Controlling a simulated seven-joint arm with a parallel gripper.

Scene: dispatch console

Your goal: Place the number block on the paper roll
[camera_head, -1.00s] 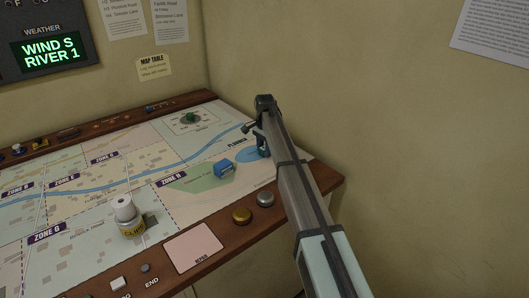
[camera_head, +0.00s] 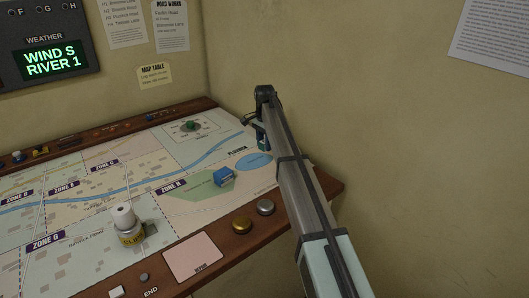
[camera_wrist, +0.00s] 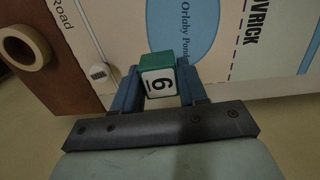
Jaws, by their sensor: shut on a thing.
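The number block (camera_wrist: 158,76), green with a white face bearing a dark 6 or 9, sits between the two blue fingers of my gripper (camera_wrist: 160,92) in the wrist view. My gripper is shut on it.
A blue block (camera_head: 224,178) lies on the map (camera_head: 100,215) between my gripper and the roll. A green knob (camera_head: 190,125) is at the back. Brass (camera_head: 242,225) and silver (camera_head: 265,207) buttons and a pink pad (camera_head: 193,257) line the front edge.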

